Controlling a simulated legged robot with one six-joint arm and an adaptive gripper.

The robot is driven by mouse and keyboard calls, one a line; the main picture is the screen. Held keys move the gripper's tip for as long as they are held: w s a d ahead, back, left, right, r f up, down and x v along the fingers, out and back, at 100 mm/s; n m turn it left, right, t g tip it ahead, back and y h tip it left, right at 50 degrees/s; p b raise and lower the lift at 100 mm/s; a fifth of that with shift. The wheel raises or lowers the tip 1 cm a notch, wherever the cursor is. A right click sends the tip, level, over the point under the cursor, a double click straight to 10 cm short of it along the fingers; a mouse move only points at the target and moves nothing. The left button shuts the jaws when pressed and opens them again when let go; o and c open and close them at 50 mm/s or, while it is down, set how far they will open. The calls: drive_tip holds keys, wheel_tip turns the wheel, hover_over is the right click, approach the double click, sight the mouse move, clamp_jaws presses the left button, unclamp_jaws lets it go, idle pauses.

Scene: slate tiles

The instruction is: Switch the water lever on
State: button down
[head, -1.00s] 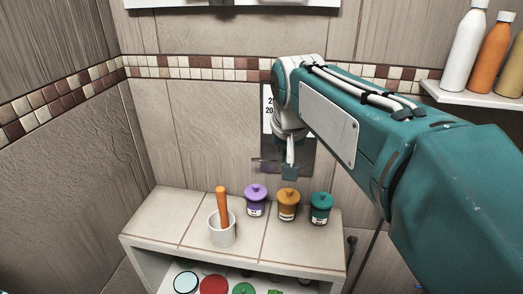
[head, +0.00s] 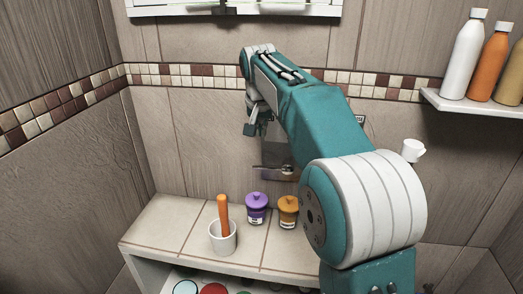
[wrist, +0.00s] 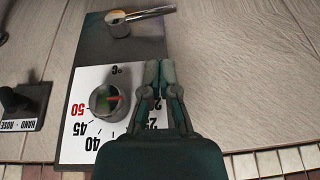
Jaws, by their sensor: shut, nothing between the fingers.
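The water lever (head: 268,168) is a chrome handle on a dark metal plate (head: 279,153) on the tiled wall, above the bench. In the head view its handle points left, roughly level. The wrist view sees the wall upside down; the lever (wrist: 145,16) is at its top, with the handle pointing right from a round hub. A temperature dial (wrist: 107,101) with a chrome knob is on a white numbered panel. My gripper (wrist: 160,68) is shut and empty, in front of the dial panel's edge, apart from the lever. In the head view my gripper (head: 250,130) is above and left of the lever.
A black control labelled HAND - ROSE (wrist: 20,104) is beside the panel. Below, the bench (head: 170,222) holds a white cup (head: 222,237) with an orange handle, a purple jar (head: 256,208) and an orange jar (head: 288,212). A bottle shelf (head: 475,108) is at right.

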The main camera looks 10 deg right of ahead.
sight(260, 168)
drive_tip(key=x, duration=1.3)
drive_tip(key=shift+f, duration=0.3)
drive_tip(key=shift+w+f, duration=0.1)
drive_tip(key=shift+w, duration=0.05)
drive_tip(key=shift+f+h, duration=0.15)
drive_tip(key=shift+h, duration=0.15)
drive_tip(key=shift+w+a+f+n+g+h, duration=0.1)
drive_tip(key=shift+a+f+n+g+h, duration=0.15)
drive_tip(key=shift+f+g+h, duration=0.45)
wheel_tip(260, 168, down, 3)
drive_tip(key=h, duration=0.3)
drive_tip(key=shift+d+r+n+g+h, duration=0.1)
drive_tip(key=shift+r+n+g+h, duration=0.1)
drive_tip(key=shift+n+g+h, duration=0.15)
drive_tip(key=f+h, duration=0.1)
drive_tip(key=f+g+h, duration=0.1)
drive_tip(key=h, duration=0.1)
drive_tip(key=d+h, duration=0.1)
drive_tip(key=shift+s+d+f+n, duration=0.1)
drive_tip(key=shift+s+f+n, duration=0.15)
drive_tip(key=shift+f+n, duration=0.15)
drive_tip(key=shift+s+d+f, duration=0.1)
drive_tip(key=shift+d+f, duration=0.25)
drive_tip(key=shift+f, duration=0.05)
